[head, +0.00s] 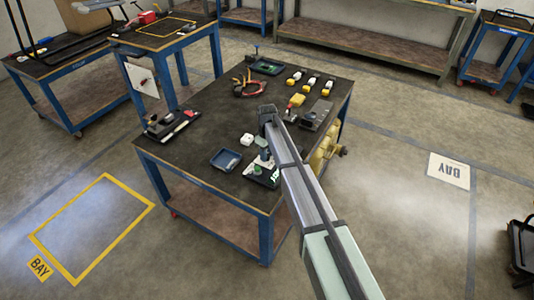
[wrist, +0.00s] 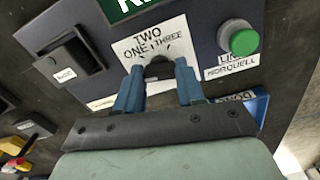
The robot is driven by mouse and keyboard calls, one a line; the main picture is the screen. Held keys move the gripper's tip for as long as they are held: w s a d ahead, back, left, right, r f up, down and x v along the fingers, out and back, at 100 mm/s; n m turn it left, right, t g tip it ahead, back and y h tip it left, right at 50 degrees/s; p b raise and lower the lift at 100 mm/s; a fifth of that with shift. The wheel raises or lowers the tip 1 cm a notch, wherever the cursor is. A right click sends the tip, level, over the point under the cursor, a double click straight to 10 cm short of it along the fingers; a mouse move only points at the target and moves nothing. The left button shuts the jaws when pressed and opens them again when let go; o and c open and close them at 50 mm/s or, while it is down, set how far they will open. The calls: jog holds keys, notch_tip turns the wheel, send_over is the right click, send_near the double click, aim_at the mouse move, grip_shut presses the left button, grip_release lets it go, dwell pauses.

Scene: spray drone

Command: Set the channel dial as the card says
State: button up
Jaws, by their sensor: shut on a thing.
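The channel dial (wrist: 158,70) is a dark knob on a white plate (wrist: 120,50) marked ONE, TWO and THREE. My gripper (wrist: 158,88) is shut on the dial, with one blue finger on each side. TWO is printed at the top of the plate, with ONE and THREE below it. A small dark mark shows between ONE and THREE; I cannot tell which word the dial points to. I cannot pick out the card.
A green button (wrist: 241,41) sits right of the dial and a black switch (wrist: 68,54) left of it. A blue tray (head: 226,159) lies beside the box. Pliers (head: 250,84) and several yellow and white items lie farther back. The table's left middle (head: 200,125) is clear.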

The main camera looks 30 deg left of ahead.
jog(key=m, duration=0.6)
jog(key=shift+m, duration=0.3)
dwell(0.5)
jog(key=o, duration=1)
jog(key=shift+o, duration=0.2)
notch_tip(320, 180, up, 14)
jog(key=shift+f, duration=0.15)
